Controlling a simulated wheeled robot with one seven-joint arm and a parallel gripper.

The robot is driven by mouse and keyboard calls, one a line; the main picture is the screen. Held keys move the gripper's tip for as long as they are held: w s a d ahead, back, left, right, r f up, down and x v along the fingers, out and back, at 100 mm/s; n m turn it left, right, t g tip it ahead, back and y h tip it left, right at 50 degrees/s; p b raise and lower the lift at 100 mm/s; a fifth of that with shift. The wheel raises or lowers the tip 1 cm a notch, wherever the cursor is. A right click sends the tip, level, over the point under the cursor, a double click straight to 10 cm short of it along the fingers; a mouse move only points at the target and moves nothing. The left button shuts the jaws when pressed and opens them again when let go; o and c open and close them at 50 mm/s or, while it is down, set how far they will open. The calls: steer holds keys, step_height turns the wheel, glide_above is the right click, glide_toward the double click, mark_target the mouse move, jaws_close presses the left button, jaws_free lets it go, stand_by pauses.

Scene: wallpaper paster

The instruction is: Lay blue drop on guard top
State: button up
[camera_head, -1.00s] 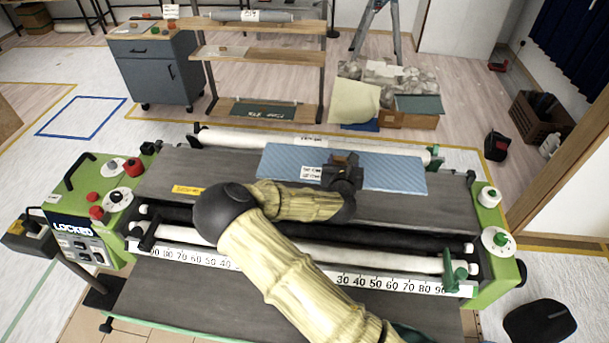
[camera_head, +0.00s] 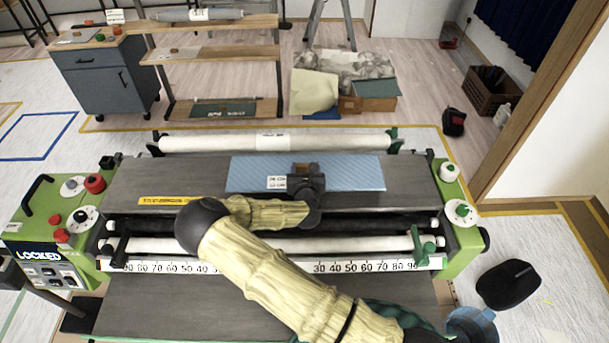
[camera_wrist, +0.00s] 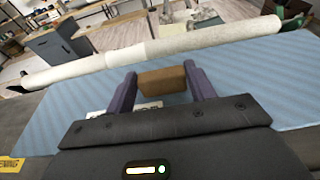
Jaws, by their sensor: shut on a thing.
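The blue drop (camera_head: 345,172) is a light-blue striped sheet with a white label (camera_head: 277,182). It lies over the rear part of the dark grey top (camera_head: 150,178) of the green-ended machine, which appears to be the guard top. My gripper (camera_head: 306,172) is over the middle of the sheet. In the wrist view my gripper (camera_wrist: 162,80) has its fingers closed on a brown block (camera_wrist: 162,80), with the striped sheet (camera_wrist: 245,75) spread beneath and around it. I cannot tell whether the block is fixed to the sheet, or whether the sheet rests fully on the top.
A white roll (camera_head: 270,142) runs behind the sheet. Another white roller (camera_head: 350,244) and a number scale (camera_head: 370,266) lie in front. Left is a control panel reading LOCKED (camera_head: 45,262); right is a green end housing (camera_head: 465,238) with knobs. Shelves (camera_head: 215,55) stand behind.

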steer(key=shift+f+p, duration=0.6)
steer(key=shift+f, duration=1.25)
steer(key=shift+f, duration=0.15)
steer(key=o, duration=1.1)
steer(key=shift+c, duration=0.2)
